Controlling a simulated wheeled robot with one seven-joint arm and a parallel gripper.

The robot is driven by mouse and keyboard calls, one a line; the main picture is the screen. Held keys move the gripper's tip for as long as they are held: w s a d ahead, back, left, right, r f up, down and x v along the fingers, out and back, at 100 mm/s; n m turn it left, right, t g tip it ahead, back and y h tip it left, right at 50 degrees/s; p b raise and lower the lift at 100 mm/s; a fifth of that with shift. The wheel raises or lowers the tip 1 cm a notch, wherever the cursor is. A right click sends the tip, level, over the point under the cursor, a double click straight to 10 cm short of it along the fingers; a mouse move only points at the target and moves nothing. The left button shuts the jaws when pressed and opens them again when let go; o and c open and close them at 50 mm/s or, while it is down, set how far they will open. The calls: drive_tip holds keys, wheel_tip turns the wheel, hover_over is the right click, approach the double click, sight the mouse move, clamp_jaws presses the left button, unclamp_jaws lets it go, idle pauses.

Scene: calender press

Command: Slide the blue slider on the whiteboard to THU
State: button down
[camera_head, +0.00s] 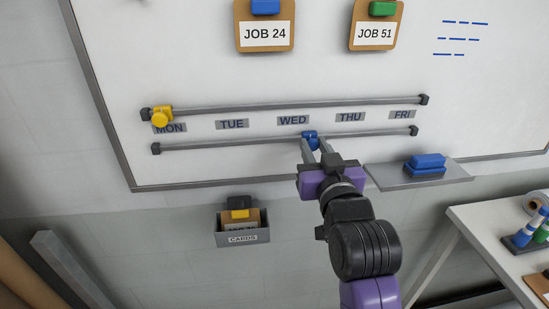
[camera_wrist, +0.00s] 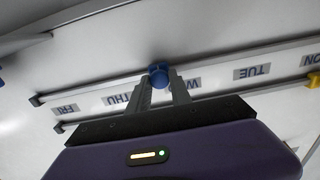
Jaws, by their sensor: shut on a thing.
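The whiteboard (camera_head: 210,70) carries two grey rails with day labels between them. The blue slider (camera_head: 310,138) is on the lower rail, just right of the WED label (camera_head: 293,120) and left of the THU label (camera_head: 350,117). My gripper (camera_head: 312,147) is shut on the blue slider from below. A yellow slider (camera_head: 161,117) is on the upper rail at MON.
A grey ledge (camera_head: 400,182) with a blue eraser (camera_head: 426,163) juts out right of my gripper, below the lower rail. A CARDS box (camera_head: 243,230) hangs below the board at left. A table (camera_head: 490,225) stands at right. The lower rail toward THU and FRI looks clear.

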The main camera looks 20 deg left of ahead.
drive_tip(key=w+d, duration=0.1)
drive_tip(key=d, duration=0.1)
drive_tip(key=w+d+b, duration=0.1)
drive_tip(key=w+d, duration=0.1)
drive_tip(key=d, duration=0.1)
drive_tip(key=w+d, duration=0.2)
drive_tip(key=d, duration=0.1)
drive_tip(key=shift+d+b, duration=0.1)
drive_tip(key=shift+b, duration=0.2)
drive_tip(key=c, duration=1.2)
unclamp_jaws()
drive_tip(key=shift+o, duration=0.2)
drive_tip(key=shift+s, duration=0.1)
drive_tip(key=b+v, duration=0.1)
drive_tip(key=v, duration=0.6)
drive_tip(key=shift+s+d+b, duration=0.2)
drive_tip(key=shift+s+b, duration=0.05)
drive_tip(key=shift+b, duration=0.05)
